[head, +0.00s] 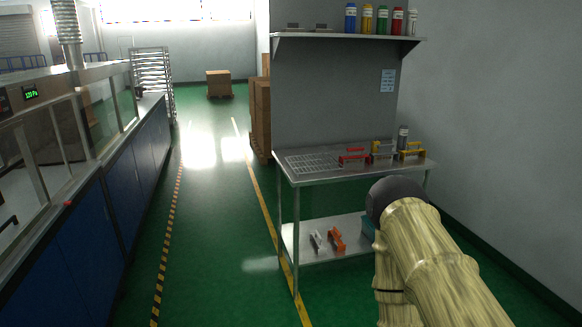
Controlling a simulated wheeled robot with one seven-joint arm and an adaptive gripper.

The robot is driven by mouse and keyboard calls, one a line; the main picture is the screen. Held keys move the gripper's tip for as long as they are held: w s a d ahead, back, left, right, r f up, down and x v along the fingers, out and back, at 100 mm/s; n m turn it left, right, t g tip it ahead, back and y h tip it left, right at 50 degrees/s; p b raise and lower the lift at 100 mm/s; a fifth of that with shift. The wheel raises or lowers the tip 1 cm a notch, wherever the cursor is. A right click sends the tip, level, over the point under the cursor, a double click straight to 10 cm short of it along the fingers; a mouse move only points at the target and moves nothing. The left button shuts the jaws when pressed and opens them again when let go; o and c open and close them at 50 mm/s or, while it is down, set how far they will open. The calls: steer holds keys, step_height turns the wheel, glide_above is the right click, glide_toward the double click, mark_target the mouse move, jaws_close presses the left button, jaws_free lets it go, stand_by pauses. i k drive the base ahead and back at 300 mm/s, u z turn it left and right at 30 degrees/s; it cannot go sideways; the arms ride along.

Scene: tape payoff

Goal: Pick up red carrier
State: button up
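The red carrier (353,162) sits on the top of the metal workbench (310,178), right of a perforated section. It is small and low, with a raised bar or handle across its top; finer detail is too small to tell. A carrier with yellow and grey parts (382,152) stands just right of it, and a yellow carrier (413,154) stands further right. My arm rises at the lower right, in front of the bench's right side. My gripper does not show in the head view.
A grey canister (403,136) stands behind the carriers. The lower shelf (296,248) holds a white item (317,241) and an orange item (337,239). Coloured bottles (367,20) stand on the upper shelf. Blue cabinets (105,215) line the left; the green floor between is clear.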

mark_target(367, 158)
steer(key=z, duration=0.15)
steer(key=i, duration=1.65)
steer(key=z, duration=0.1)
